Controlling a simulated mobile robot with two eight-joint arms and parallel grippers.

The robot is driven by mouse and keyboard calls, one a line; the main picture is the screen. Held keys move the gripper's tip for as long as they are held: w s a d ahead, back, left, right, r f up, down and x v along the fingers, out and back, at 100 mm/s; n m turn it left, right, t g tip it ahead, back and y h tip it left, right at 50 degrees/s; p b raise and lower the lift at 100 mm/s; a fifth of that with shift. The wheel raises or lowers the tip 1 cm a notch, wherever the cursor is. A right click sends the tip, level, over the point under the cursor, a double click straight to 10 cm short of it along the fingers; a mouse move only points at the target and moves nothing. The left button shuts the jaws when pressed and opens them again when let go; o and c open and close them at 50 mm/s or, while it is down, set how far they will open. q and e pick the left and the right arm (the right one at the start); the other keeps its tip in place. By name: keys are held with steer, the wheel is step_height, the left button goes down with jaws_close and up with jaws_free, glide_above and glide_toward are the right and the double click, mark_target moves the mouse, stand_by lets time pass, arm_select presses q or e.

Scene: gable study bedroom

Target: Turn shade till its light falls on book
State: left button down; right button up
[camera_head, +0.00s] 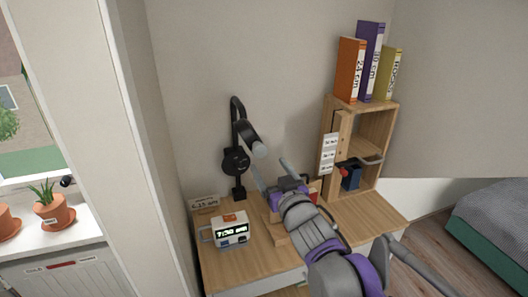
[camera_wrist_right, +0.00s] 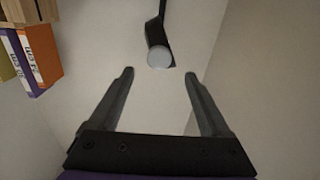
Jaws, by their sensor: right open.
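A black desk lamp (camera_head: 236,160) stands against the wall at the back of the desk. Its shade (camera_head: 250,133) is dark with a pale round end and tilts down to the right. My right gripper (camera_head: 272,172) is open and empty, with its fingers pointing up toward the shade. In the right wrist view the pale shade end (camera_wrist_right: 160,57) lies ahead, roughly centred beyond the open fingertips (camera_wrist_right: 159,75), apart from both fingers. A wooden stand (camera_head: 276,234) is partly hidden behind my right arm. I cannot make out the book on it. My left gripper is out of view.
A wooden shelf (camera_head: 368,118) with upright binders (camera_head: 369,62) on top is to the right. Potted plants (camera_head: 54,213) stand on the sill at left. A bed (camera_head: 495,225) is far right.

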mark_target(261, 152)
steer(key=x, duration=0.8)
steer(key=shift+w+f+p, duration=0.1)
steer(key=shift+w+p, duration=0.2)
steer(key=shift+p, duration=0.1)
steer(key=shift+c, duration=0.3)
jaws_close()
steer(key=shift+r+n+p, duration=0.2)
steer(key=shift+n+p, duration=0.45)
steer(key=shift+n, duration=0.45)
steer(key=n+p, duration=0.1)
steer(key=n, duration=0.2)
steer(key=shift+f, duration=0.15)
steer(key=shift+o, duration=0.3)
jaws_free()
